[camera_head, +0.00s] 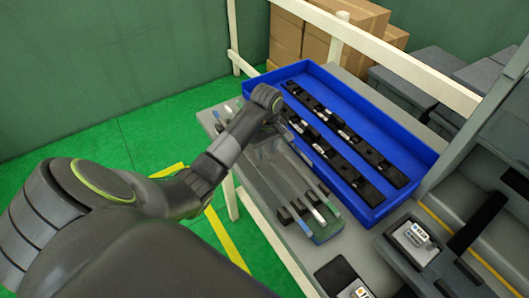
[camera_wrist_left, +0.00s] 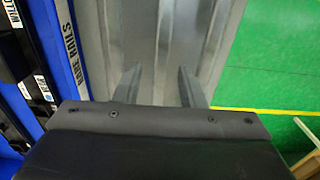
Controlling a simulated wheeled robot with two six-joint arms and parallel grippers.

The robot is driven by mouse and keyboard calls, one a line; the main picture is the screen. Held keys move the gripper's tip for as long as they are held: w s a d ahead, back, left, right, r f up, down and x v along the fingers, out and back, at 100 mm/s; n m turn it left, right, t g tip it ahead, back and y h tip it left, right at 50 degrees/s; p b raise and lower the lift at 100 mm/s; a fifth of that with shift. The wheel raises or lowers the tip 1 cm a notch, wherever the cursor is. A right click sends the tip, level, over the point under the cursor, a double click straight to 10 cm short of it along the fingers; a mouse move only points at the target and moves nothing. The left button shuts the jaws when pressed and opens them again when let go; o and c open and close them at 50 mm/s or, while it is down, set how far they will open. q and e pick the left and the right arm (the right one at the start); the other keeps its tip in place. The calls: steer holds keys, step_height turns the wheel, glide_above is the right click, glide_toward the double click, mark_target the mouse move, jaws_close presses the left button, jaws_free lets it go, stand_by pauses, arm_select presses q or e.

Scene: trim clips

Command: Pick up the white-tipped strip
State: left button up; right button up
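Two long black strips lie side by side in a blue tray (camera_head: 395,137): a far one (camera_head: 345,132) and a near one (camera_head: 330,152). Both carry small white or pale patches; I cannot tell which is the white-tipped strip. My left gripper (camera_head: 285,130) is beside the tray's near-left edge, above a clear, shallow bin (camera_head: 275,168). In the left wrist view its two fingers (camera_wrist_left: 160,86) stand apart with nothing between them, over a grey ribbed surface. The blue tray wall (camera_wrist_left: 66,50) is left of them there. My right gripper is not in view.
The bin's front end holds dark pieces and a white piece (camera_head: 319,214). Black boxes with labels (camera_head: 412,238) stand at the lower right. Cardboard boxes (camera_head: 312,32) and a pale rail (camera_head: 400,62) are behind. Green floor (camera_head: 90,140) lies left of the table.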

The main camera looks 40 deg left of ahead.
arm_select(q)
steer(key=shift+d, duration=0.1)
steer(key=shift+c, duration=1.2)
jaws_close()
steer(key=shift+r, duration=0.1)
